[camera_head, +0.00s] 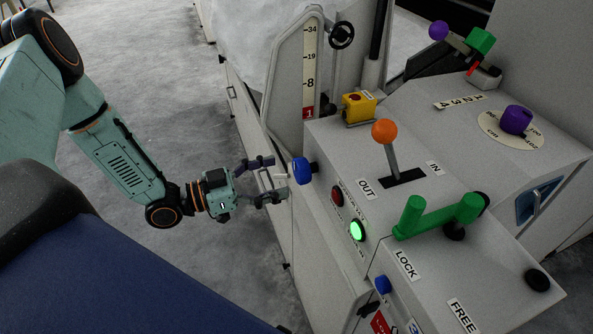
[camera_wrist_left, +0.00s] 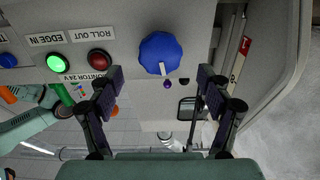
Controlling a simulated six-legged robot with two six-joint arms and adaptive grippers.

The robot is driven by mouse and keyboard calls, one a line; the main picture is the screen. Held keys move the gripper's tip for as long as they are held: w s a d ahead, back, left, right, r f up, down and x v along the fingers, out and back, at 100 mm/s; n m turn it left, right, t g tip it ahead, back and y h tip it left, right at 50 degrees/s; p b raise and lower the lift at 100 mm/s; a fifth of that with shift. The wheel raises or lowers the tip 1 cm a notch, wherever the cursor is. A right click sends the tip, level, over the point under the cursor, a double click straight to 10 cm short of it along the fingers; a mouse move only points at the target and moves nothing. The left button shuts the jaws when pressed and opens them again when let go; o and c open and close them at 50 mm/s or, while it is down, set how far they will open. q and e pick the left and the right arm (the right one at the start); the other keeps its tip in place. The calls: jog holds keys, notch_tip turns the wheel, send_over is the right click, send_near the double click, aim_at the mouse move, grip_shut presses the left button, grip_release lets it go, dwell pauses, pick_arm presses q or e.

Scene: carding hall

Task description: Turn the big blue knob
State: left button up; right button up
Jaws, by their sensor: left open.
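The big blue knob (camera_head: 302,171) sticks out of the side face of the grey machine, at its upper left corner. In the left wrist view the knob (camera_wrist_left: 160,50) is a round, scalloped disc with a pale pointer mark at its lower edge. My left gripper (camera_head: 279,177) is open and points at the knob from the left, a short way off. In the left wrist view the open fingers (camera_wrist_left: 160,78) stand either side of the knob's line, with no contact visible. My right gripper is not in view.
Close by on the same face are a red button (camera_head: 337,196) and a lit green button (camera_head: 357,230). An orange-topped lever (camera_head: 384,131), a green handle (camera_head: 437,215) and a yellow box (camera_head: 359,107) stand on top. A smaller blue knob (camera_head: 382,285) sits lower. Floor left of the machine is clear.

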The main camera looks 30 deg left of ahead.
aim_at(295, 171)
pick_arm(q)
jog(key=b+x, duration=0.1)
jog(key=x, duration=0.3)
jog(key=shift+f, duration=0.15)
jog(key=shift+b+x, duration=0.5)
jog(key=shift+x, duration=0.25)
jog(key=shift+c, duration=0.3)
jog(key=c, duration=1.1)
